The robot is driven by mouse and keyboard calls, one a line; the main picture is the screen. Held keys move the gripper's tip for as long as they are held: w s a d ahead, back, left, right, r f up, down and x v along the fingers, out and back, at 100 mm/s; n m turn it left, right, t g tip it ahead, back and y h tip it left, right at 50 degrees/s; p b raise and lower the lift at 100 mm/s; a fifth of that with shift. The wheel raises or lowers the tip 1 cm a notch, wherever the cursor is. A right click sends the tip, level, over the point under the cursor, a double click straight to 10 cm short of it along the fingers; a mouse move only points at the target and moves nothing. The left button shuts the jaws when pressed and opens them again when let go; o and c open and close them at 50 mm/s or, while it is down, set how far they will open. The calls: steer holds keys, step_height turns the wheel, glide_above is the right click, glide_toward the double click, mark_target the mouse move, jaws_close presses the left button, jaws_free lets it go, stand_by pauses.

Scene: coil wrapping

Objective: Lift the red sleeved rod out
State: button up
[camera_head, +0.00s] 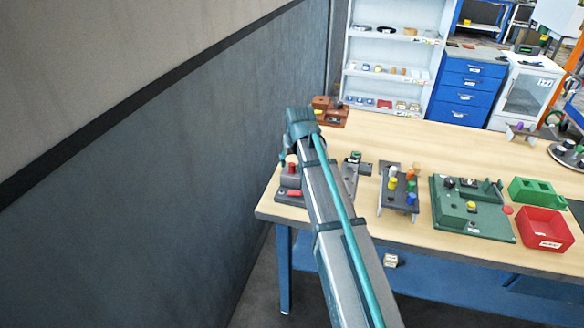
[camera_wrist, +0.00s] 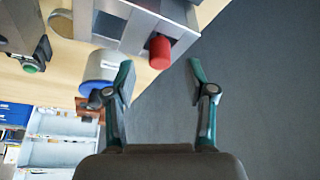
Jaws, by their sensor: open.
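In the wrist view a red cylinder (camera_wrist: 159,52), which looks like the red sleeved rod, sticks out of a grey block-shaped fixture (camera_wrist: 130,25). My gripper (camera_wrist: 161,78) is open and empty, its two teal-tipped fingers apart. The red cylinder's end appears roughly between the fingertips and a little beyond them. I cannot tell which one the wrist view shows. My arm hides the gripper's fingers there.
A blue and white cylinder (camera_wrist: 102,70) is close beside the left finger. A rack with coloured pegs (camera_head: 389,202), a green fixture (camera_head: 455,222) and a red bin (camera_head: 539,232) stand on the wooden table (camera_head: 440,140). A dark wall (camera_head: 190,150) borders the left side.

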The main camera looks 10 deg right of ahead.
steer(key=shift+x, duration=1.2)
jaws_close()
steer(key=shift+r, duration=0.15)
step_height(320, 180, up, 10)
steer(key=b, duration=0.2)
